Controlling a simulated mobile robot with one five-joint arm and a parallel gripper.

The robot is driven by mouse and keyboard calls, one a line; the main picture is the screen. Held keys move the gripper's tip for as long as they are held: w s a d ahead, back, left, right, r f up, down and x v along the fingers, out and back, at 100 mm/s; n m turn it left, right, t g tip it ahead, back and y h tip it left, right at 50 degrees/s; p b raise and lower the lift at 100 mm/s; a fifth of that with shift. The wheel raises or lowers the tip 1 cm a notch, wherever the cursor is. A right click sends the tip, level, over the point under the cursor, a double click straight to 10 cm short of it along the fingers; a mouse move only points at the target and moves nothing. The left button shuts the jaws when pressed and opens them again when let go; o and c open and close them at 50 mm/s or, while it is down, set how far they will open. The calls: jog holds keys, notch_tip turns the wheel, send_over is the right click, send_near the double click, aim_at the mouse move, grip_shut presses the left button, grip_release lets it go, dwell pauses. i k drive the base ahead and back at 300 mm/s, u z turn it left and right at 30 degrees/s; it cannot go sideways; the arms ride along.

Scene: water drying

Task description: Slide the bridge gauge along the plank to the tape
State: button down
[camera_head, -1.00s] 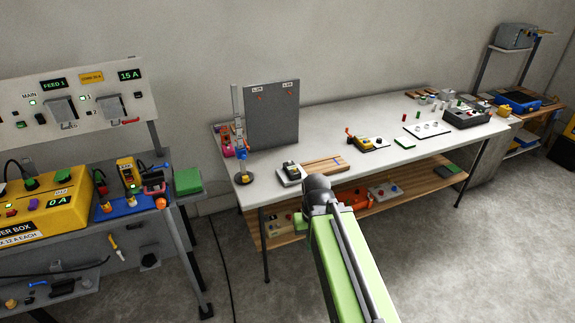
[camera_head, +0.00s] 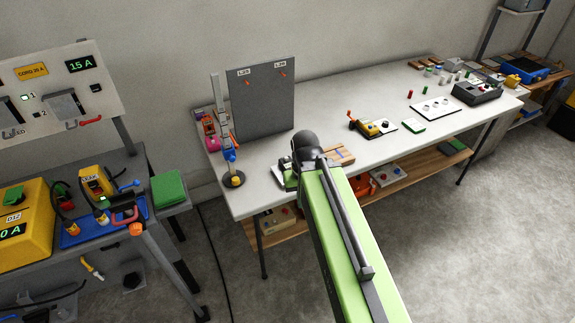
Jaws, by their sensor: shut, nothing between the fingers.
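The wooden plank (camera_head: 345,158) lies on the white bench top (camera_head: 255,195), partly hidden behind my arm. A thin darker mark crosses its visible end; I cannot tell whether it is the tape. A small grey and dark device (camera_head: 280,173) sits at the plank's left side, also partly covered by my arm. It may be the bridge gauge, but it is too small and too hidden to be sure. My green arm reaches up from the lower right to a dark rounded joint in front of the plank. My gripper's fingers do not show.
Bare floor lies in front.

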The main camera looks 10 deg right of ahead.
aim_at(286, 167)
jog(key=k, duration=0.1)
jog(key=u, duration=3)
jog(key=k, duration=1.3)
jog(key=z, duration=0.95)
jog(key=i, duration=1.15)
jog(key=u, duration=0.15)
